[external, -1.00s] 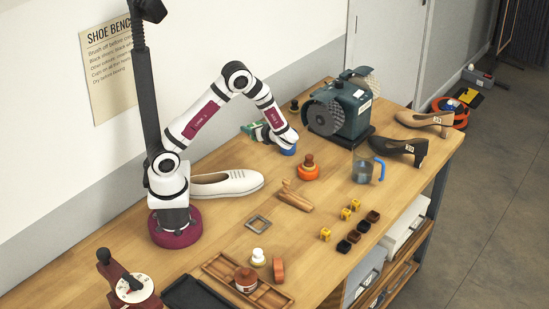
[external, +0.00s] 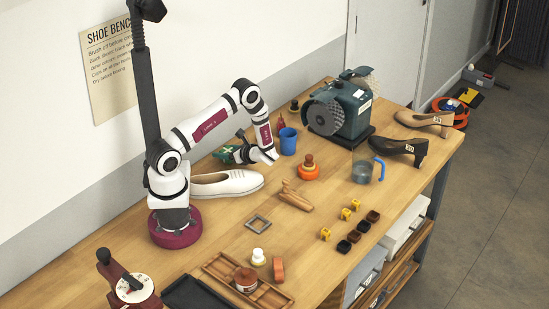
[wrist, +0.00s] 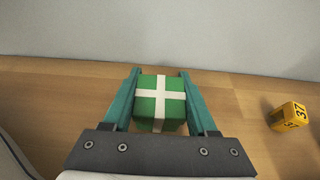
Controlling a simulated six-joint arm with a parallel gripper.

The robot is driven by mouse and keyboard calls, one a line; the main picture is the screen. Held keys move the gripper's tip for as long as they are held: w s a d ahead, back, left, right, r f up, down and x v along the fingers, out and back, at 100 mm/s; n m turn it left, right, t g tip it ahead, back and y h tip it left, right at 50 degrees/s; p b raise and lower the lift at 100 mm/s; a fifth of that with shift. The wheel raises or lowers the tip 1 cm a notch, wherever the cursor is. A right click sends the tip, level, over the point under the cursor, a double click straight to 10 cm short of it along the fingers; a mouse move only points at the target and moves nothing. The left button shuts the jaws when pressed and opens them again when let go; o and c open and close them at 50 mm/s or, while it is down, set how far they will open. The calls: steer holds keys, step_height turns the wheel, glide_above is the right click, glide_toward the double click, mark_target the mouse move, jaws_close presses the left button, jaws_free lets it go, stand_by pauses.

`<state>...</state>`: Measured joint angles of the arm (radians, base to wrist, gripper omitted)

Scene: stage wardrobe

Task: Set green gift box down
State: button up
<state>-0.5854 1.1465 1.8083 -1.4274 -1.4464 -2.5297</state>
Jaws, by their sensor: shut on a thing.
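The green gift box (wrist: 147,105) with a white ribbon cross is between the two teal fingers of my gripper (wrist: 160,88) in the wrist view. My gripper is shut on its sides. In the external view the gift box (external: 226,154) shows partly behind my gripper (external: 239,150), near the wall and just behind the white shoe (external: 228,183). Whether its underside touches the bench top (external: 315,226) cannot be told.
A blue cup (external: 288,142) stands right of my gripper, with a grinder (external: 340,108) beyond it. A yellow tag marked 37 (wrist: 289,116) stands right of the box in the wrist view. The wall (wrist: 160,35) is close behind. Bare wood shows between box and tag.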

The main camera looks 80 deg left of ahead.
steer(key=shift+f, duration=0.1)
steer(key=shift+f, duration=0.1)
steer(key=o, duration=1.3)
steer(key=shift+o, duration=0.2)
